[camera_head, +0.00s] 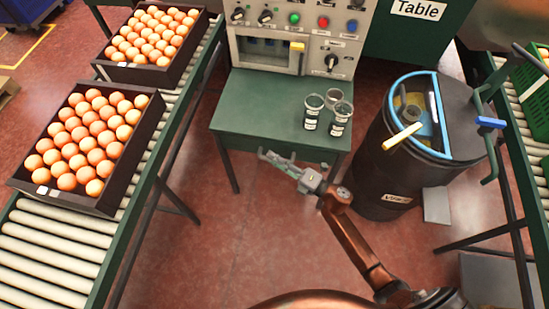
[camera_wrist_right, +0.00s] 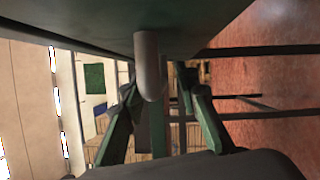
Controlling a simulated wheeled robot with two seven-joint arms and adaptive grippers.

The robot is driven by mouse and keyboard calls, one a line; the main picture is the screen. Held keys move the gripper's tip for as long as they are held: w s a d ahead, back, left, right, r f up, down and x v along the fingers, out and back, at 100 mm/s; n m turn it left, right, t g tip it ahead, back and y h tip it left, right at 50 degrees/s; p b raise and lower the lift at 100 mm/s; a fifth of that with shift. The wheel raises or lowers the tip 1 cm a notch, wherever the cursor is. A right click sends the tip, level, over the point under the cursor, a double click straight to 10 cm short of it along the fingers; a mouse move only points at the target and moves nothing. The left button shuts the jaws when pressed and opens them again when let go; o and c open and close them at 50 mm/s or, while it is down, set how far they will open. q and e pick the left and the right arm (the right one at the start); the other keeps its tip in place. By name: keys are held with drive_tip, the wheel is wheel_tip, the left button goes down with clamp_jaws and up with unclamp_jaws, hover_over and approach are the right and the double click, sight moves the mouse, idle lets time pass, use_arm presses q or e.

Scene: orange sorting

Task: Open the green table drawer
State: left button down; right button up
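The green table (camera_head: 250,100) stands at the middle of the head view, and its drawer front cannot be told apart from the table's edge there. In the right wrist view the dark green underside or front (camera_wrist_right: 215,25) fills the top. A pale rounded handle (camera_wrist_right: 148,65) hangs down from it. My right gripper (camera_head: 275,157) is at the table's front edge in the head view. Its two fingers (camera_wrist_right: 158,100) are apart, with the handle between them in the picture; I cannot tell whether they touch it. My left gripper is not in view.
Several clear cups (camera_head: 327,112) stand on the table's right side, before a control panel (camera_head: 300,45). A black barrel (camera_head: 390,160) stands to the right. Egg-like orange balls fill crates (camera_head: 120,190) on the left roller conveyor (camera_head: 65,240). Floor in front of the table is clear.

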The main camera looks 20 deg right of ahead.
drive_tip(key=shift+c, duration=0.6)
clamp_jaws()
